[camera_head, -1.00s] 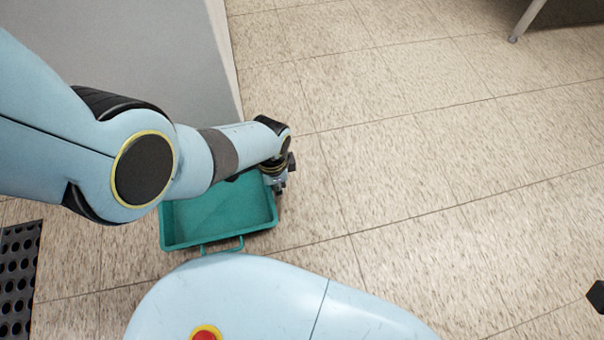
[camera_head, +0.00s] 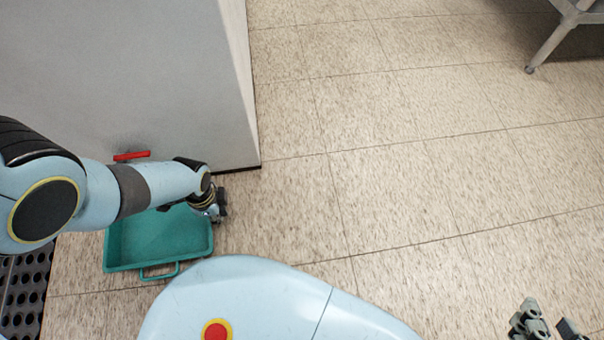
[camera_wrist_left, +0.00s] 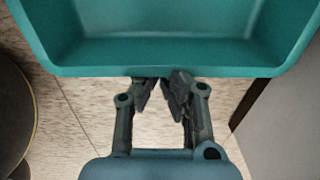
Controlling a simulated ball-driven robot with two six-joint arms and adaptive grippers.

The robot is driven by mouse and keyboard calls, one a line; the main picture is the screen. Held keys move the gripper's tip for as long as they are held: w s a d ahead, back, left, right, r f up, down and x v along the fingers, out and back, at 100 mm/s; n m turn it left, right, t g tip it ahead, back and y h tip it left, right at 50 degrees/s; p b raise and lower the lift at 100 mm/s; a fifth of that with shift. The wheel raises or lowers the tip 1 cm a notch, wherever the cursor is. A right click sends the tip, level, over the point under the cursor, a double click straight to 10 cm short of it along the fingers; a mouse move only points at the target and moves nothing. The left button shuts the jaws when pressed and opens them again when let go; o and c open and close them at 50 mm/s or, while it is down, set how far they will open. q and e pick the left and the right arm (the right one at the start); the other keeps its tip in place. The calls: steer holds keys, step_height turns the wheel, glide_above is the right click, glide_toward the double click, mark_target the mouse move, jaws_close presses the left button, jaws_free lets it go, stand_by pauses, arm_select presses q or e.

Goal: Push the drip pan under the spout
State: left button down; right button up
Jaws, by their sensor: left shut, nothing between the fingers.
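The drip pan (camera_head: 158,240) is a teal rectangular tray with a looped handle, lying on the floor beside the grey cabinet in the head view. Its wall (camera_wrist_left: 165,70) fills the top of the left wrist view. My left gripper (camera_head: 221,207) is at the pan's right side, shut and empty. In the left wrist view its fingertips (camera_wrist_left: 160,80) are at the pan's wall, apparently touching it. A red lever (camera_head: 131,156) shows low on the cabinet above my left arm. I cannot make out the spout. My right gripper (camera_head: 548,326) is partly in view at the bottom right, its fingers apart.
The grey cabinet (camera_head: 190,70) stands right behind the pan. A black perforated mat (camera_head: 25,290) lies to the pan's left. A metal table leg (camera_head: 550,45) stands at the top right. The tiled floor to the right is clear.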

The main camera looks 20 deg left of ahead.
arm_select(q)
steer(key=shift+s+a, duration=0.8)
steer(key=shift+a, duration=0.35)
steer(key=shift+d, duration=0.1)
